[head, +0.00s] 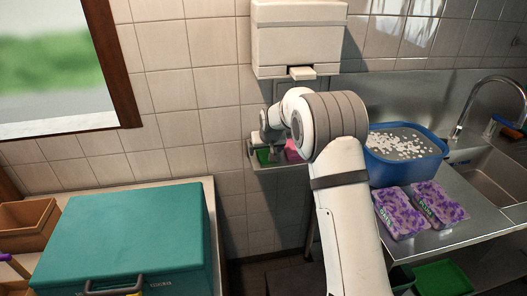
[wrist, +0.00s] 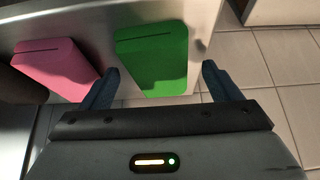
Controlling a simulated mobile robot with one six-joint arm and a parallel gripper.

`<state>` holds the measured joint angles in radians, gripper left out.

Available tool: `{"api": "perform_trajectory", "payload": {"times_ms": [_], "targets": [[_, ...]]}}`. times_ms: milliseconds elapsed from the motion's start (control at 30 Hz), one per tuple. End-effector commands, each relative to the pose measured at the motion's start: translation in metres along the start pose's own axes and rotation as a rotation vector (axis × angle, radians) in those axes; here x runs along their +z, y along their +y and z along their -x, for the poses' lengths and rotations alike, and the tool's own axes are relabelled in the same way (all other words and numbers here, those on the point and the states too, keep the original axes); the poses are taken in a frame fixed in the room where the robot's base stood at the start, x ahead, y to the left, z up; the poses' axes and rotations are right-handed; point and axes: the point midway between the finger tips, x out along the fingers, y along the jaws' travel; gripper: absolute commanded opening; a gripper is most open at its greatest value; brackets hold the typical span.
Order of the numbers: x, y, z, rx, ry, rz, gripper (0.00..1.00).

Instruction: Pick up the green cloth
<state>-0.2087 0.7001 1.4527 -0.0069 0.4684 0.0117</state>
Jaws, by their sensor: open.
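The green cloth (wrist: 152,62) lies on a pale metal shelf in the wrist view, a folded block with a dark slit near its far edge. In the head view a small green part of it (head: 264,155) shows beside my gripper (head: 258,149), which partly hides it. In the wrist view my gripper (wrist: 160,84) is open, with one dark finger at the cloth's left near edge and the other to its right. I cannot tell whether a finger touches the cloth. Nothing is held.
A pink cloth (wrist: 58,68) lies left of the green one; it also shows in the head view (head: 292,150). The shelf (wrist: 205,22) ends just right of the green cloth. A white dispenser (head: 298,45) hangs above. A blue tub (head: 405,172) and purple packets stand right.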

Motion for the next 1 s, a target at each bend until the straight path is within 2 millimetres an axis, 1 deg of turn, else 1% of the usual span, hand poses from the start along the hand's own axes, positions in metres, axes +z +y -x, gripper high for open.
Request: {"api": "perform_trajectory", "payload": {"times_ms": [100,300,867,900,1000], "targets": [[-0.0005,0.0004,-0.0045,0.000,0.001,0.000,0.84],[-0.0001,0.0007,-0.0048,0.000,0.001,-0.001,0.83],[0.0001,0.0014,-0.0045,0.001,0.000,-0.002,0.37],[-0.0001,0.0015,-0.0044,0.001,0.001,-0.002,0.35],[-0.0001,0.0016,-0.0044,0.001,0.001,-0.002,0.35]]}}
